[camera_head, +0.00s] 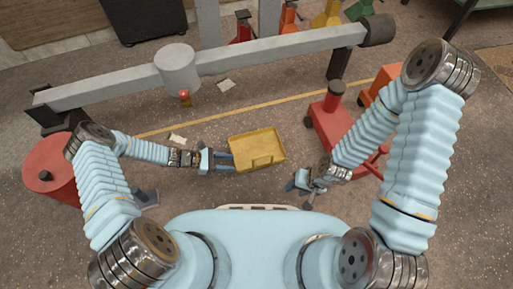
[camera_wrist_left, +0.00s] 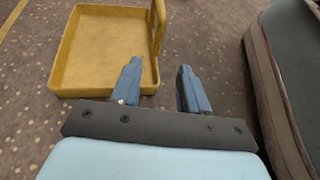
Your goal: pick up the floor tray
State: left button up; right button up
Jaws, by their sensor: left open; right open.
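The yellow floor tray (camera_head: 255,146) lies on the speckled floor in front of my base in the head view. It is shallow and looks empty, with a raised bar along its near side. In the left wrist view the tray (camera_wrist_left: 105,50) fills the upper left, and its bar rises along the right side. My left gripper (camera_head: 230,161) is open at the tray's left edge. In the wrist view the left gripper (camera_wrist_left: 160,84) has nothing between its fingers; one finger overlaps the tray's corner, contact unclear. My right gripper (camera_head: 293,184) is open and empty, right of the tray and apart from it.
A long grey beam (camera_head: 250,55) on dark supports spans beyond the tray. A red stand (camera_head: 333,120) is at the right, and a red drum (camera_head: 48,165) at the left. A yellow line (camera_head: 220,117) crosses the floor. White papers lie near it.

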aim_at(254, 167)
pick_arm(q)
jog(key=x, duration=0.6)
jog(key=shift+d+f, duration=0.1)
jog(key=shift+d, duration=0.1)
jog(key=b+x, duration=0.1)
jog(key=x, duration=0.4)
jog(key=shift+w+f, duration=0.15)
jog(key=shift+w, duration=0.05)
grip_shut()
